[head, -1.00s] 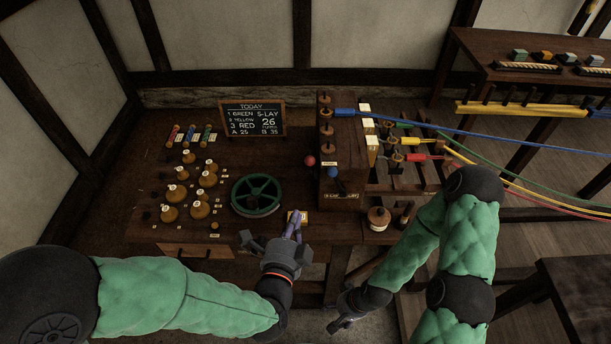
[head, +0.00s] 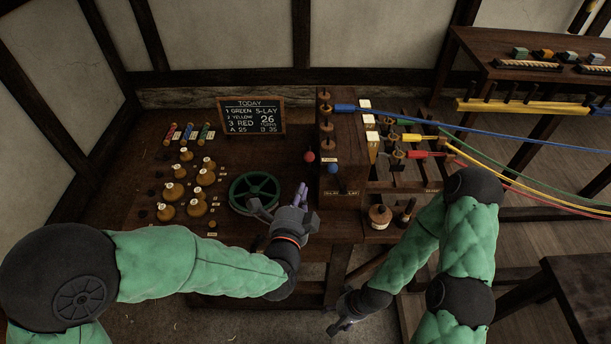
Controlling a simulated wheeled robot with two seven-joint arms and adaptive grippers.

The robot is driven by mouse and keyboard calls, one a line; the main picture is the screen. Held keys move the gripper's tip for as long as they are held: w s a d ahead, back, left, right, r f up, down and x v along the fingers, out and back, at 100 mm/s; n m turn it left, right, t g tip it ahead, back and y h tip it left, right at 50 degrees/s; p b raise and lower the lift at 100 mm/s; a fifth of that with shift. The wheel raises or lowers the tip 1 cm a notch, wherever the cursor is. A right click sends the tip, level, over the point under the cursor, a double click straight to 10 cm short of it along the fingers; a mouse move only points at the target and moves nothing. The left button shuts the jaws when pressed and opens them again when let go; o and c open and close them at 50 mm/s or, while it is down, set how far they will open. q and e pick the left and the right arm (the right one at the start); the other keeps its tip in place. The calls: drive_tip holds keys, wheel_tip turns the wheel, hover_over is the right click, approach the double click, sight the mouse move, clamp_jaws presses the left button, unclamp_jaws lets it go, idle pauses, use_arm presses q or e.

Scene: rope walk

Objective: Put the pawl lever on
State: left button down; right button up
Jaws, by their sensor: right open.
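A small purple piece (head: 300,194), which I take to be the pawl lever, sticks up from my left gripper (head: 297,207). The gripper looks shut on it, though its fingers partly hide it. It is just right of the green spoked wheel (head: 255,191) and in front of the dark wooden box (head: 341,190). I cannot tell whether the lever touches the bench or the box. My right gripper (head: 341,327) is open and empty, low in front of the bench.
Several wooden bobbins (head: 197,208) stand at the left of the bench, below a chalkboard (head: 252,116). Coloured ropes (head: 480,133) stretch right. A small pot (head: 380,215) sits at the right edge.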

sight(307, 161)
use_arm(q)
drive_tip(key=b+x, duration=0.1)
drive_tip(key=x, duration=0.5)
drive_tip(key=shift+w+r, duration=0.2)
drive_tip(key=shift+r, duration=0.5)
drive_tip(key=shift+w+r+g+p, duration=0.45)
drive_tip(key=shift+r+g+p, duration=0.3)
drive_tip(key=shift+p, duration=2)
drive_tip(key=w+g+p, duration=0.1)
drive_tip(key=p, duration=0.5)
drive_tip(key=w+r+g+p, duration=0.1)
drive_tip(key=g+p, duration=0.1)
drive_tip(key=p, duration=0.4)
drive_tip(key=w+r+n+g+p, duration=0.1)
drive_tip(key=w+g+p, duration=0.1)
drive_tip(key=p, duration=0.5)
drive_tip(key=shift+w+r+y, duration=0.15)
drive_tip(key=shift+r+y, duration=0.05)
drive_tip(key=shift+y, duration=0.1)
drive_tip(key=shift+w+f+g+p, duration=0.1)
drive_tip(key=shift+w+g+p, duration=0.15)
drive_tip(key=shift+w+p, duration=0.85)
drive_tip(key=shift+s+p, duration=0.35)
drive_tip(key=shift+p, duration=0.05)
